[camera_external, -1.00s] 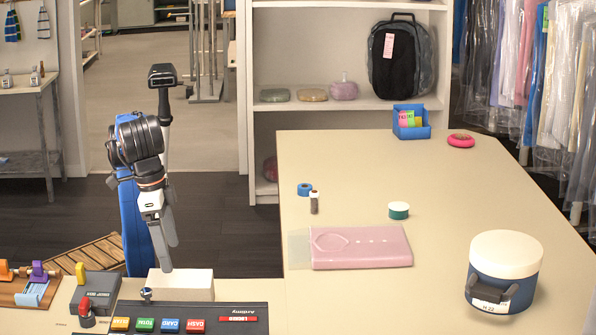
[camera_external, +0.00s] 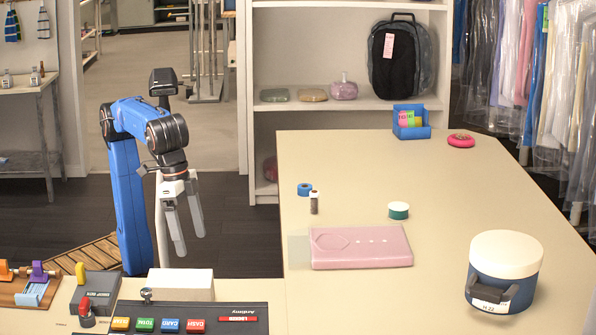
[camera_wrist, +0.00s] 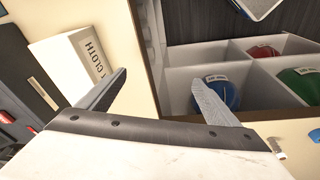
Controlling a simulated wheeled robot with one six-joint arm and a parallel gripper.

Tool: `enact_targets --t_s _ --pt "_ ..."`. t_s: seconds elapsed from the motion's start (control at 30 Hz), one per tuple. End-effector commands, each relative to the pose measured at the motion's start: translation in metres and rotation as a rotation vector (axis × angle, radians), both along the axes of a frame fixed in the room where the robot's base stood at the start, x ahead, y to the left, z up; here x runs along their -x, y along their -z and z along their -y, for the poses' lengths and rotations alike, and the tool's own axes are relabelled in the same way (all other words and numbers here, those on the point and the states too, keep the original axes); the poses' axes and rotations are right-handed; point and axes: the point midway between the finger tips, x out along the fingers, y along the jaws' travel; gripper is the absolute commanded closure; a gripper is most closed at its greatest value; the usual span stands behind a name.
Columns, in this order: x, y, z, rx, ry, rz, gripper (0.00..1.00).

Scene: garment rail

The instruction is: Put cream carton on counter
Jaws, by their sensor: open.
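A cream box-shaped carton (camera_external: 180,284) stands on the counter (camera_external: 262,292) at the lower left in the external view. A pale box lettered "CLOTH" (camera_wrist: 75,62) shows left of my fingers in the wrist view; it looks like the same carton. My gripper (camera_external: 190,243) is open, fingers pointing down, above and slightly behind the carton. In the wrist view my gripper (camera_wrist: 158,78) has its fingers wide apart with nothing held between them. The carton's far side is hidden in the external view.
An open compartmented bin (camera_wrist: 243,48) holds blue, red and green rolled items. A button panel (camera_external: 190,318) and a dark device (camera_external: 96,291) flank the carton. A pink package (camera_external: 360,247) and a white-lidded blue tub (camera_external: 505,270) stand on the right counter, which has wide clear areas.

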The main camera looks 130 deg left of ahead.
Motion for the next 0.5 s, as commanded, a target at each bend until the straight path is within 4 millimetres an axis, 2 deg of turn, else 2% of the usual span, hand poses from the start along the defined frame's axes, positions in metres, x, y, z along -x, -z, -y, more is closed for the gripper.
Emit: enact_targets --t_s 0.03,0.2,0.37,0.5 --pt "0.015 0.010 -0.014 0.000 0.021 0.009 0.15" --pt "0.059 0.050 -0.049 -0.006 0.119 0.046 0.15" --pt "0.103 0.093 -0.076 -0.020 0.208 0.085 0.15" --pt "0.141 0.137 -0.096 -0.038 0.282 0.119 0.15"
